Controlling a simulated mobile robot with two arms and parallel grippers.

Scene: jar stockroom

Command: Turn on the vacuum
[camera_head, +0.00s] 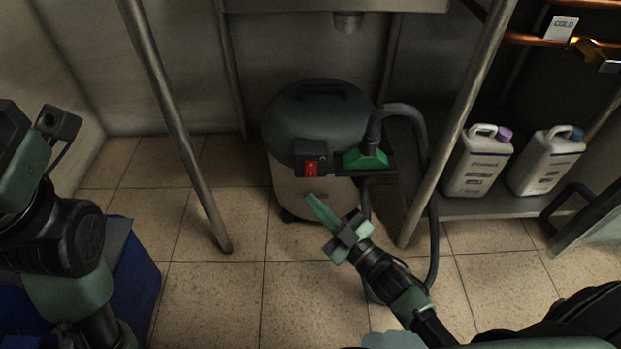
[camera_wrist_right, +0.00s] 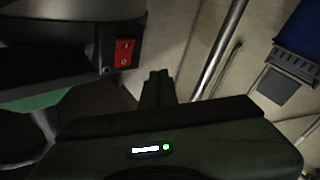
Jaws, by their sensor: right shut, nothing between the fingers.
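The vacuum (camera_head: 318,125) stands on the tiled floor under the metal table, with a dark domed lid and a pale drum. Its red rocker switch (camera_head: 311,168) sits on a dark box at the front of the lid. The switch also shows in the right wrist view (camera_wrist_right: 124,53), marked I and O. My right gripper (camera_head: 309,198) is shut and empty, its green fingertips just below and in front of the switch, apart from it. In the right wrist view its fingers (camera_wrist_right: 157,82) point up, right of the switch. My left arm is at the left edge; its fingertips are not visible.
A green nozzle (camera_head: 366,159) with a dark hose (camera_head: 428,200) sits right of the switch. Metal table legs (camera_head: 185,140) flank the vacuum. Two white jugs (camera_head: 478,163) stand on a low shelf at right. A blue bin (camera_head: 135,265) is at lower left. Floor in front is mostly clear.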

